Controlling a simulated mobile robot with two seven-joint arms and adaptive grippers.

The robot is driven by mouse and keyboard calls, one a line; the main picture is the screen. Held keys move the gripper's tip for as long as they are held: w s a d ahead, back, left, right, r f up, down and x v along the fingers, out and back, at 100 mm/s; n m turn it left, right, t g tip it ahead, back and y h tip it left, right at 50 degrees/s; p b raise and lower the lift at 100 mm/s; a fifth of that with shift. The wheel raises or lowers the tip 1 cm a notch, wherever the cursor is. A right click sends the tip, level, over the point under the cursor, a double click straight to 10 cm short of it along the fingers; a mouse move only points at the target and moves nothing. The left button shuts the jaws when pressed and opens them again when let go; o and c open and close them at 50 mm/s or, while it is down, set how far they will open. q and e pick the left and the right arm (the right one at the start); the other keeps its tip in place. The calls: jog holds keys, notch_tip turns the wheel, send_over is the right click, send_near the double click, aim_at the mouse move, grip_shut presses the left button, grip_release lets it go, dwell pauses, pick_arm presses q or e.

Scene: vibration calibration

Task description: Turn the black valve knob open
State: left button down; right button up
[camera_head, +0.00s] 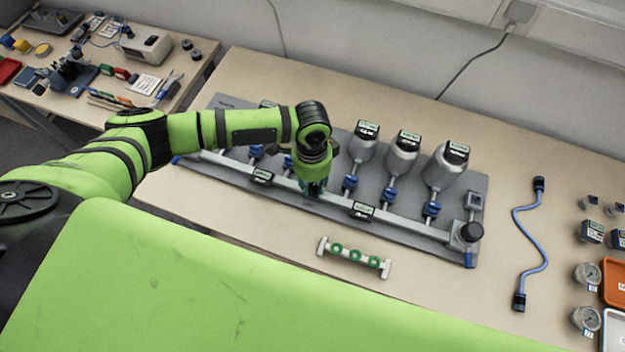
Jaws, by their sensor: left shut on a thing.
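A grey manifold board (225,103) lies on the table, with a metal pipe (400,221) along its front. A round black knob (471,232) stands at the pipe's right end, clear of my gripper. My left gripper (315,188) points down over the middle of the pipe, well to the left of that knob. It is shut on a small part there, which its fingers hide; I cannot tell what that part is. Blue valves (350,184) sit between the pipe and the silver canisters (401,158). My right gripper is not in view.
A white bar with green rings (354,256) lies in front of the board. A blue hose (526,240) lies to the right, near gauges (587,274) and an orange tray (613,294). A second table (60,105) with tools stands at the left.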

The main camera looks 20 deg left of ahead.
pick_arm(q)
jog(key=m+p, duration=0.1)
jog(key=m, duration=0.2)
jog(key=shift+s, duration=0.1)
jog(key=m+y+p, duration=0.1)
jog(key=m, duration=0.4)
jog(key=shift+d, duration=0.1)
jog(key=m+p, duration=0.1)
jog(key=m, duration=0.3)
jog(key=shift+f, duration=0.1)
jog(key=shift+s+m+y, duration=0.1)
jog(key=shift+m+y, duration=0.2)
jog(key=shift+m, duration=1.9)
jog(key=c, duration=0.9)
grip_release()
